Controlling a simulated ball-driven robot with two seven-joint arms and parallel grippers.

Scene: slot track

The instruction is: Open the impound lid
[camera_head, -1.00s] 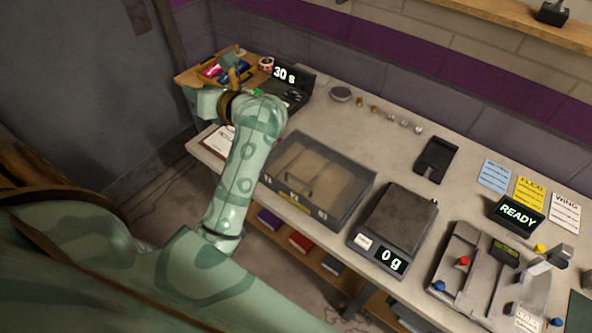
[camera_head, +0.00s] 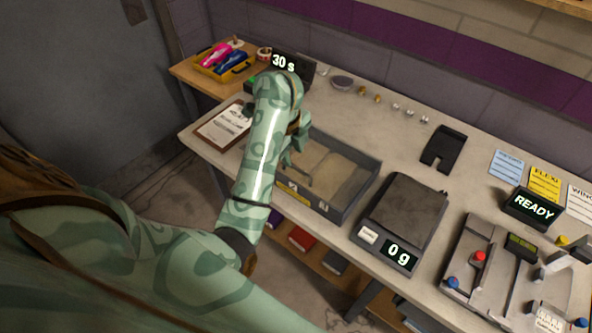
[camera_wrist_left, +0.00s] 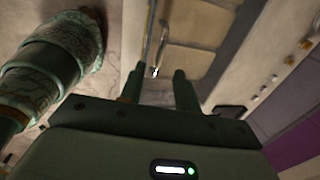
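The impound box is a dark, shallow tray (camera_head: 352,205) near the table's front edge, with yellow labels on its front wall and a tan inside showing. A thin bar-like handle (camera_head: 308,178) shows over its left part. I cannot make out clearly how the see-through lid lies. My left gripper (camera_head: 287,162) is at the box's left side, partly hidden by my forearm. In the left wrist view the fingers (camera_wrist_left: 159,82) are apart with nothing gripped between them. The bar (camera_wrist_left: 150,40) lies just beyond the fingertips. My right gripper is not in view.
A scale (camera_head: 402,212) reading 0 g stands right of the box. A clipboard (camera_head: 226,124) lies left of it. A timer (camera_head: 290,67) reading 30 s and a yellow tray (camera_head: 225,65) are behind. A fixture (camera_head: 490,270) with knobs is at right. Table behind the box is mostly clear.

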